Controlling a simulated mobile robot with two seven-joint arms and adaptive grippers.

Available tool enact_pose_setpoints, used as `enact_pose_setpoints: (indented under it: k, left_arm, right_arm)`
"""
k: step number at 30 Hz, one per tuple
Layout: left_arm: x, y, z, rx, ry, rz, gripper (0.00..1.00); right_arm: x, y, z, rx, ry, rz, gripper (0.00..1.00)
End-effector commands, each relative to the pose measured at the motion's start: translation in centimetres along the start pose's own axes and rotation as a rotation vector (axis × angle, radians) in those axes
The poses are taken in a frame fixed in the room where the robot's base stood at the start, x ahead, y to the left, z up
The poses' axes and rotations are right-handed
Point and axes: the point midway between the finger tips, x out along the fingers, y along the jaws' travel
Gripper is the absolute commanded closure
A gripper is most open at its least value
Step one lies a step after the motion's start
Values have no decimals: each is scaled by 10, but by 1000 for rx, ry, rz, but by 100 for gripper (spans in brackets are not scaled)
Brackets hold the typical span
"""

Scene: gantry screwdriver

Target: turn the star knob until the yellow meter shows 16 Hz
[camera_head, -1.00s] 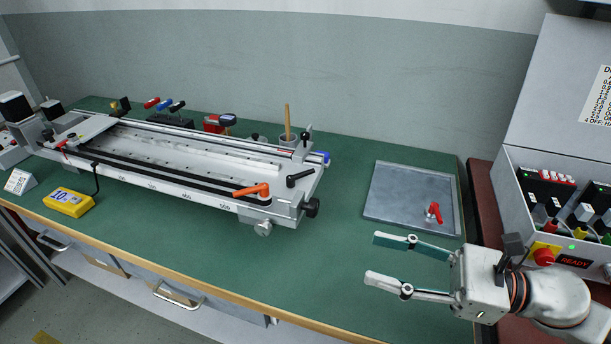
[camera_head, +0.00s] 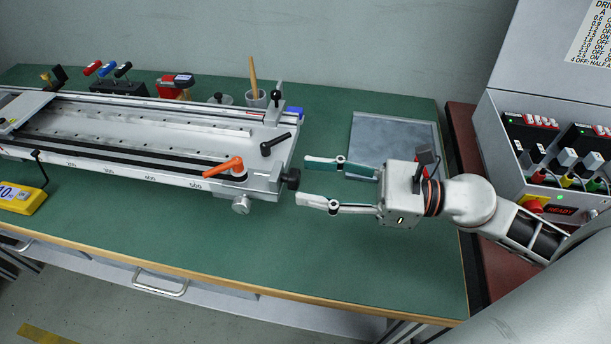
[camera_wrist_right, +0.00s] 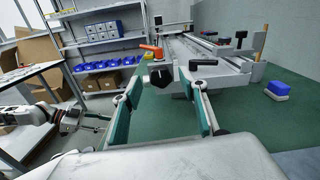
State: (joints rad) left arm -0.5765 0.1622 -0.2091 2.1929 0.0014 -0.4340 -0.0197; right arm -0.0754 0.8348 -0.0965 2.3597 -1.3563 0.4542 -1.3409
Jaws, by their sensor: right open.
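The black star knob (camera_head: 292,179) sits on the right end of the long grey gantry rail (camera_head: 190,183). My right gripper (camera_head: 305,181) is open, its two green-padded fingers pointing left, with the tips close to the knob. In the right wrist view the knob (camera_wrist_right: 160,75) appears between the fingertips; I cannot tell if they touch it. The yellow meter (camera_head: 22,200) is cut off at the left edge of the head view. Its display seems to begin with 10; the rest is unclear. My left gripper (camera_wrist_right: 78,122) shows small at the left of the right wrist view.
An orange lever (camera_head: 224,167), a black lever (camera_head: 275,144) and a grey knob (camera_head: 241,204) sit near the rail's end. A metal tray (camera_head: 395,132) lies behind my right gripper. A control box (camera_head: 545,206) stands at right. The front green bench top is clear.

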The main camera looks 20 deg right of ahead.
Motion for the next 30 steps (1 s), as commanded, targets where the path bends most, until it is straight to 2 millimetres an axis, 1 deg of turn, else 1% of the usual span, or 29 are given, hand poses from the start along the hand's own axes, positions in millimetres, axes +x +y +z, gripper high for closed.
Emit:
enact_pose_setpoints:
  k: [1, 2, 7, 11, 18, 19, 20, 21, 23, 30]
  left_arm:
    - [-1, -2, -6, 1, 9, -4, 60]
    - [-1, -3, -7, 1, 10, -6, 60]
    - [0, -4, -3, -2, 4, -10, 60]
    - [0, -5, -2, -5, -1, -12, 60]
    - [0, -4, -1, -8, -2, -14, 60]
    - [0, -4, -1, -8, -2, -14, 60]
    - [0, -4, -1, -8, -2, -14, 60]
    - [0, -4, -1, -8, -2, -14, 60]
    - [0, -4, -1, -8, -2, -14, 60]
    - [-1, -5, -3, -4, 0, -13, 60]
  right_arm:
    - [6, -1, 5, -5, -6, -1, 57]
    - [8, -1, 5, -5, -5, -1, 57]
    - [19, -1, 2, -2, -3, -1, 57]
    - [22, 0, 1, -1, -1, 0, 57]
    - [23, 0, 0, 1, 0, 0, 57]
    - [23, 0, 0, 1, 0, 0, 60]
    - [23, 0, 0, 1, 0, 0, 68]
    - [23, 0, 0, 1, 0, 0, 78]
    - [23, 0, 0, 1, 0, 0, 94]
    - [23, 0, 0, 6, -1, -1, 94]
